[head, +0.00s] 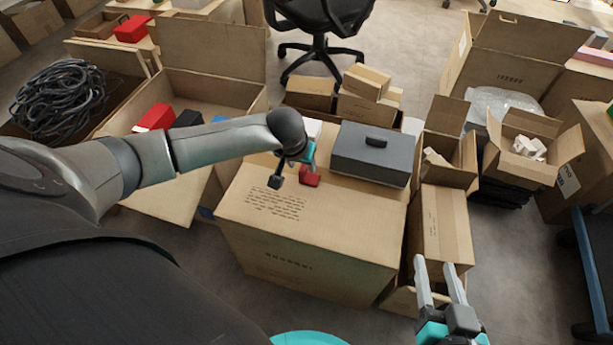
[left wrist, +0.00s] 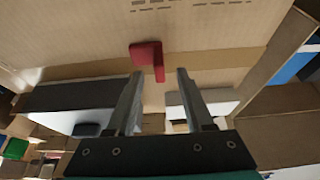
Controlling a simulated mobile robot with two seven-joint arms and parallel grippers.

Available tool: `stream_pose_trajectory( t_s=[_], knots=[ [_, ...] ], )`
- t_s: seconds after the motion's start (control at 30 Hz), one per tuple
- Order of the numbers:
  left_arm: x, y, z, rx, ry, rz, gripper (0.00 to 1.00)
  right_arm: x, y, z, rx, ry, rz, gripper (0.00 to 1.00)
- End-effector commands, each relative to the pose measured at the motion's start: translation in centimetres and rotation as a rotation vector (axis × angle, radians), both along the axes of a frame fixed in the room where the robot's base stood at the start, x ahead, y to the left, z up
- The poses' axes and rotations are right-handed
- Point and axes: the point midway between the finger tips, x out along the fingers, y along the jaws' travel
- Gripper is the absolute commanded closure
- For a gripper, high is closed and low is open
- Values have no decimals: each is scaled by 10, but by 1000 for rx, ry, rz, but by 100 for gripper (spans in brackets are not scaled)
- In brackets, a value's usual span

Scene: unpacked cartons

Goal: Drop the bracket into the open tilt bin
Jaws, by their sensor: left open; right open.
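The bracket is a small red L-shaped piece (head: 310,178) on top of the large carton, beside my left gripper. It also shows in the left wrist view (left wrist: 147,53), just beyond the fingertips and roughly in line with the gap. My left gripper (head: 290,178) is open and empty, low over the carton top; its fingers show apart in the left wrist view (left wrist: 160,76). A pale box (left wrist: 203,100), perhaps the tilt bin, stands past the bracket; my arm partly hides it in the head view (head: 314,128). My right gripper (head: 436,267) is open and empty at lower right.
A grey toolbox (head: 368,154) stands on the large carton (head: 300,245), right of the bracket. The carton's printed front part is clear. An office chair (head: 320,40) is behind.

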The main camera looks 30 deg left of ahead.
Motion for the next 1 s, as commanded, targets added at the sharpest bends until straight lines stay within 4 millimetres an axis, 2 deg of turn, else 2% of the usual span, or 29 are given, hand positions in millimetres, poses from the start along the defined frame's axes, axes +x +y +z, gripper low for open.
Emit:
stream_pose_trajectory(
  t_s=[0.3,0.7,1.0],
  knots=[
    [6,1,-14,-1,0,1,48,-3,12,8,85,-132,1,50],
    [7,1,-16,-1,0,0,48,-4,14,12,106,-164,-2,50],
    [7,1,-16,-1,0,0,80,-4,14,12,105,-163,-2,50]
  ],
)
